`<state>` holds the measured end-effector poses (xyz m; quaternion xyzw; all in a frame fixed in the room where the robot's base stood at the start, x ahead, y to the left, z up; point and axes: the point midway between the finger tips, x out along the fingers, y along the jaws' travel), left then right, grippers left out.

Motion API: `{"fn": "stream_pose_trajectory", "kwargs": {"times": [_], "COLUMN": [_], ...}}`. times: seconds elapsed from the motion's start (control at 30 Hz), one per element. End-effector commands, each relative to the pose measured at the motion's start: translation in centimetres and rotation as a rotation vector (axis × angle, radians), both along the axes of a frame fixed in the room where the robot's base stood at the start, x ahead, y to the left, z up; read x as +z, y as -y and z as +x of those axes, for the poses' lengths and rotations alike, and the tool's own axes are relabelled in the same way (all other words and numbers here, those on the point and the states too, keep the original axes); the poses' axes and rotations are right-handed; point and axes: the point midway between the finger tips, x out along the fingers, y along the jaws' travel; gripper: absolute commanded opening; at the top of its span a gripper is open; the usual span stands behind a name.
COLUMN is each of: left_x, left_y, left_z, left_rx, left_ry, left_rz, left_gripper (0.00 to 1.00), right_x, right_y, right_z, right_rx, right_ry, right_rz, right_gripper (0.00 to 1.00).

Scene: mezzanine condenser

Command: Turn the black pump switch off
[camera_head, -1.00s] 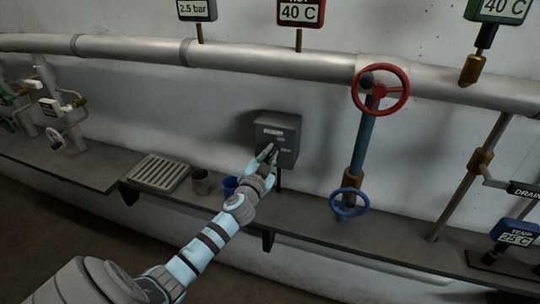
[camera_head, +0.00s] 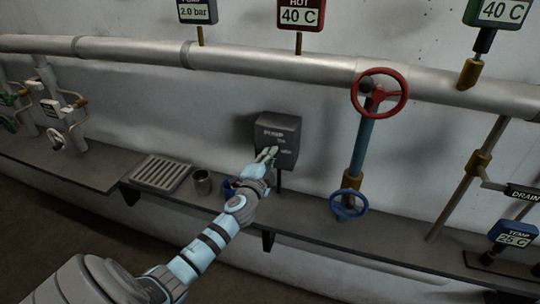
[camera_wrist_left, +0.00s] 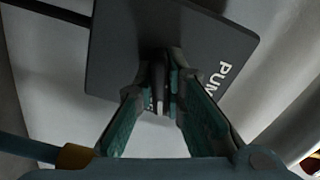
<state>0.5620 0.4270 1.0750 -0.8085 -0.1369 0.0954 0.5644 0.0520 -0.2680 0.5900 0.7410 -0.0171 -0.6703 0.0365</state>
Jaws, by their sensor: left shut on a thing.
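The dark grey pump box (camera_head: 283,126) stands on a post in front of the wall. White lettering shows on its face, partly covered by my gripper. My left gripper (camera_head: 268,155) is at the lower left of that face. In the left wrist view, the fingers close around the small black pump switch (camera_wrist_left: 158,78), touching it from both sides. The switch's exact position against its labels is hard to read. The box face (camera_wrist_left: 215,40) fills the upper part of that view. My right gripper is not in view.
A red handwheel (camera_head: 381,93) and a blue handwheel (camera_head: 349,205) stand right of the box. A metal cup (camera_head: 202,183), a blue cup (camera_head: 229,187) and a grate (camera_head: 160,173) are on the shelf to the left. The pump gauge (camera_head: 197,12) reads 2.0 bar.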

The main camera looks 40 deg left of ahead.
Motion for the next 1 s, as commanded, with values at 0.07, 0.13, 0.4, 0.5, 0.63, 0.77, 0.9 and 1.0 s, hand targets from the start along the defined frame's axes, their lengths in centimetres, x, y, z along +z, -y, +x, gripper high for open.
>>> {"fn": "stream_pose_trajectory", "kwargs": {"times": [0.07,0.13,0.4,0.5,0.63,0.77,0.9,1.0], "left_x": [-0.02,-0.05,-0.11,-0.12,-0.15,-0.17,-0.19,-0.21], "left_y": [0.03,0.02,0.01,0.02,0.02,0.02,0.02,0.01], "left_z": [-0.03,-0.04,-0.05,-0.05,-0.05,-0.05,-0.06,-0.06], "left_rx": [0.000,0.000,0.000,0.000,0.000,0.000,0.000,0.000], "left_ry": [-0.022,-0.042,-0.096,-0.109,-0.118,-0.123,-0.125,-0.125], "left_rz": [0.058,0.110,0.267,0.303,0.330,0.344,0.347,0.346], "left_gripper": [0.00,0.00,0.00,0.00,0.00,0.00,0.00,0.00], "right_x": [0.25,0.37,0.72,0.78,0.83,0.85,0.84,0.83], "right_y": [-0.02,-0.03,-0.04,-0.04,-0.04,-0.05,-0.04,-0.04], "right_z": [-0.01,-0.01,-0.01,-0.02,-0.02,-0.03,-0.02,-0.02], "right_rx": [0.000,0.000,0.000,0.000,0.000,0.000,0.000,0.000], "right_ry": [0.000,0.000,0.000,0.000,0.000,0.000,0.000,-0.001], "right_rz": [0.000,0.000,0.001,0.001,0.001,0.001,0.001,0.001], "right_gripper": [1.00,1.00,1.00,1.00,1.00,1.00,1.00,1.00]}}
